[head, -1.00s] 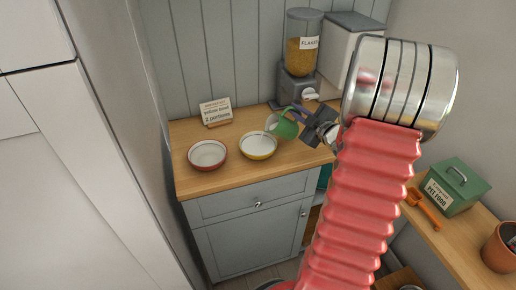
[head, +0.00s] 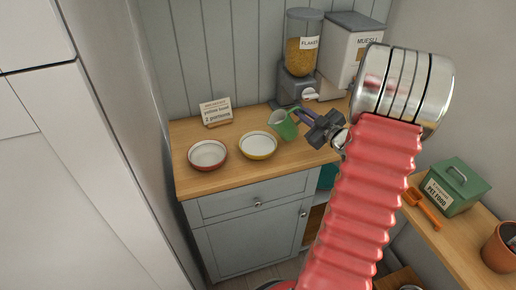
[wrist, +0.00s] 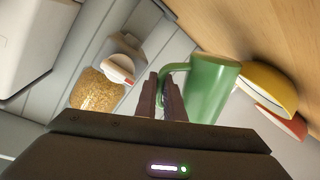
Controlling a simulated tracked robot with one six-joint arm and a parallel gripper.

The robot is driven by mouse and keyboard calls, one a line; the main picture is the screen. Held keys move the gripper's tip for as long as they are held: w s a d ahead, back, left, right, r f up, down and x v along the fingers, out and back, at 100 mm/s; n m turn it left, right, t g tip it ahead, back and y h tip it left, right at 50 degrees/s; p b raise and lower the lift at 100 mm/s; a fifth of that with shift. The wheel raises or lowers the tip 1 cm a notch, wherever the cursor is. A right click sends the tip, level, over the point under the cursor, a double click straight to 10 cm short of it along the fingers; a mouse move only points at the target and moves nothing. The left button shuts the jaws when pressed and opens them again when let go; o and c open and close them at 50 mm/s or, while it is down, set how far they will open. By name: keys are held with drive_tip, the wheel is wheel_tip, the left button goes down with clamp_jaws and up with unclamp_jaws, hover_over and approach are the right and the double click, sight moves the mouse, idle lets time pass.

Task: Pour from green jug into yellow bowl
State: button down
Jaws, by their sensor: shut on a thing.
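The green jug (head: 286,127) is held just right of the yellow bowl (head: 258,153), its mouth leaning slightly left. I cannot tell whether its base touches the worktop. My gripper (head: 301,115) is shut on the jug's handle; in the wrist view my gripper (wrist: 163,88) also shows at the handle of the green jug (wrist: 214,88). The yellow bowl stands upright on the wooden top and also shows in the wrist view (wrist: 267,88), beyond the jug. Its inside looks pale; I cannot make out any contents.
A red bowl (head: 207,164) stands left of the yellow bowl. A small sign (head: 215,112) reading "yellow bowl 2 portions" stands behind. A flakes dispenser (head: 303,57) and a muesli dispenser (head: 343,52) stand at the back right. The counter's front left is clear.

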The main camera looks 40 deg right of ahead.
drive_tip(key=shift+s+d+f+m+b, duration=0.2)
drive_tip(key=shift+d+f+m+b, duration=0.35)
drive_tip(key=shift+d+f+m, duration=0.3)
drive_tip(key=shift+s+d+f+m+t+b, duration=0.1)
drive_tip(key=shift+d+f+m+t+b, duration=0.15)
drive_tip(key=shift+f+m, duration=0.45)
drive_tip(key=shift+s+d+f+m+t+b, duration=0.15)
drive_tip(key=shift+d+f+m, duration=0.2)
drive_tip(key=shift+f, duration=0.55)
drive_tip(key=shift+d+f+m+b, duration=0.2)
drive_tip(key=shift+f+m+b, duration=0.1)
drive_tip(key=shift+f+m, duration=0.2)
drive_tip(key=shift+d+f+m+b, duration=0.2)
drive_tip(key=shift+f+m+b, duration=0.1)
drive_tip(key=shift+f+m, duration=0.2)
drive_tip(key=shift+r, duration=0.1)
